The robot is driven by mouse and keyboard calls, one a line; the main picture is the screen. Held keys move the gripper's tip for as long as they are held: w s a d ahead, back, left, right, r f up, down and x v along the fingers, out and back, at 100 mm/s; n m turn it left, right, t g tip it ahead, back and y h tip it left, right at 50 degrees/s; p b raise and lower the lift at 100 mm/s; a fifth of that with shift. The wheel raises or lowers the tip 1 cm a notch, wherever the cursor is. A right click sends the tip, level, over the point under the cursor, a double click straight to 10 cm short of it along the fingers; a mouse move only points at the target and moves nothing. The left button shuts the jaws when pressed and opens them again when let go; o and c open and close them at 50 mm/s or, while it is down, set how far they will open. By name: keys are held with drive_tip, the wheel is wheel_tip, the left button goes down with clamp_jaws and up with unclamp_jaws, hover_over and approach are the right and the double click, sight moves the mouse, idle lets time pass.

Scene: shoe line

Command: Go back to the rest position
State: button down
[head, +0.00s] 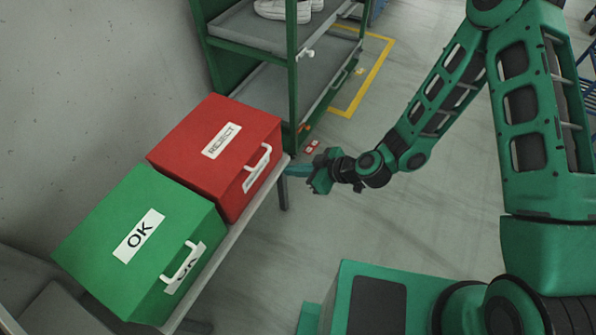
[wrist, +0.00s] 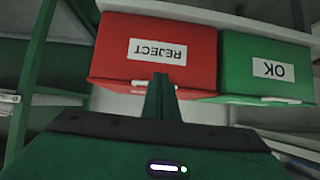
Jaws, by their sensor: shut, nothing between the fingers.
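My gripper (head: 297,171) is at the end of my green arm, right of the red box in the head view. Its fingers are together and empty. In the wrist view the shut fingers (wrist: 160,97) point toward the red REJECT box (wrist: 157,51), overlapping its lower edge in the picture. The red box (head: 216,155) and the green OK box (head: 143,243) stand side by side, both closed, with white handles on their fronts. The OK box (wrist: 267,66) is right of the red one in the wrist view, where both labels appear upside down.
Both boxes stand on a narrow grey table (head: 232,247) by the wall. A green shelf rack (head: 292,75) with grey trays and white shoes (head: 285,9) stands behind the red box. Grey floor (head: 285,262) lies open between the table and my base.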

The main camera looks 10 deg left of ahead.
drive_tip(key=w+d+r+m+h, duration=0.1)
drive_tip(key=d+r+m+h, duration=0.3)
drive_tip(key=d, duration=0.8)
drive_tip(key=w+d+r+m+h, duration=0.15)
drive_tip(key=d+r, duration=0.45)
drive_tip(key=d, duration=0.6)
drive_tip(key=w+d+r+m+h, duration=0.1)
drive_tip(key=d+r+m+h, duration=0.3)
drive_tip(key=d, duration=0.8)
drive_tip(key=s+d+r+m+g+h, duration=0.1)
drive_tip(key=s+d+r+m, duration=0.3)
drive_tip(key=s+d+r, duration=0.6)
drive_tip(key=s+d+r+m+g, duration=0.1)
drive_tip(key=s+d+r+m, duration=0.1)
drive_tip(key=s, duration=0.4)
drive_tip(key=s+d+r+m, duration=0.3)
drive_tip(key=s+d+m, duration=0.2)
drive_tip(key=s, duration=0.1)
drive_tip(key=shift+d+r+m+g, duration=0.15)
drive_tip(key=shift+r+m+g, duration=0.05)
drive_tip(key=shift+m+g, duration=0.2)
drive_tip(key=shift+s, duration=0.1)
